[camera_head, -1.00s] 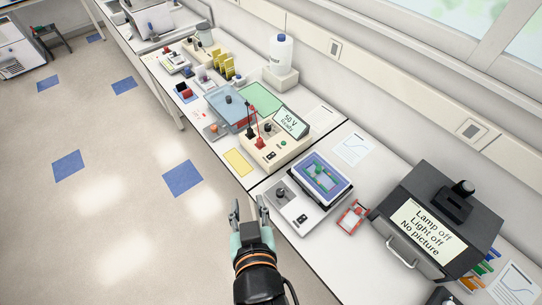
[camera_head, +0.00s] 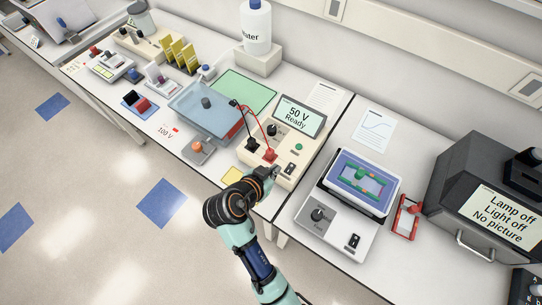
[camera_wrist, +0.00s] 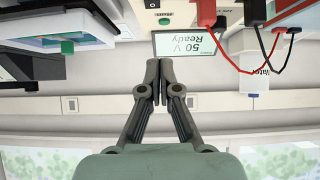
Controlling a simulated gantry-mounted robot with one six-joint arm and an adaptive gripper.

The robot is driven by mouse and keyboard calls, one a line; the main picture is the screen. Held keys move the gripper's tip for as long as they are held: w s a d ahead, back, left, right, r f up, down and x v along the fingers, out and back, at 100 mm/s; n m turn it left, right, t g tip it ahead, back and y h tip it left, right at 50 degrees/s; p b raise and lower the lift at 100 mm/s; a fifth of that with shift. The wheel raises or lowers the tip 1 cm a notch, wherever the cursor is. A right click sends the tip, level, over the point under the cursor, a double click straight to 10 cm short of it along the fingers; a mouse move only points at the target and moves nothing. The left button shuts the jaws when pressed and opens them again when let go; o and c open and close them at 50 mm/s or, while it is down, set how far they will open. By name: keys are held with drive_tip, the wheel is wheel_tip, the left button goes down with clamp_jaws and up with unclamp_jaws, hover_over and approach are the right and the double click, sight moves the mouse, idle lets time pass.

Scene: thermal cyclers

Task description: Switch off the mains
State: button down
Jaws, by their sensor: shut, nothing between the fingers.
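The power supply (camera_head: 247,155) is a cream box on the bench. Its tilted display (camera_head: 300,116) reads "50 V Ready". Its front panel has a black rocker switch (camera_head: 289,168), a green button (camera_head: 299,147) and a dark knob (camera_head: 271,130). My gripper (camera_head: 275,173) is at the front edge of this box, just left of the rocker switch; contact cannot be told. In the wrist view, which is upside down, my gripper (camera_wrist: 160,64) is shut and empty, with the display (camera_wrist: 190,44) and green button (camera_wrist: 165,20) beyond it.
Red and black leads run from plugs (camera_head: 269,155) near my gripper to the blue gel tank (camera_head: 196,104). A rocking platform unit (camera_head: 328,222) stands to the right, with a red rack (camera_head: 405,217) and dark imaging box (camera_head: 480,185) beyond. Open floor lies in front.

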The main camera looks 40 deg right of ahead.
hover_over(287, 170)
wheel_tip(287, 170, down, 6)
drive_tip(key=shift+d+f, duration=0.1)
drive_tip(key=shift+f, duration=0.05)
wheel_tip(287, 170, down, 3)
drive_tip(key=shift+r, duration=0.15)
drive_tip(key=shift+f, duration=0.55)
drive_tip(key=shift+w, duration=0.1)
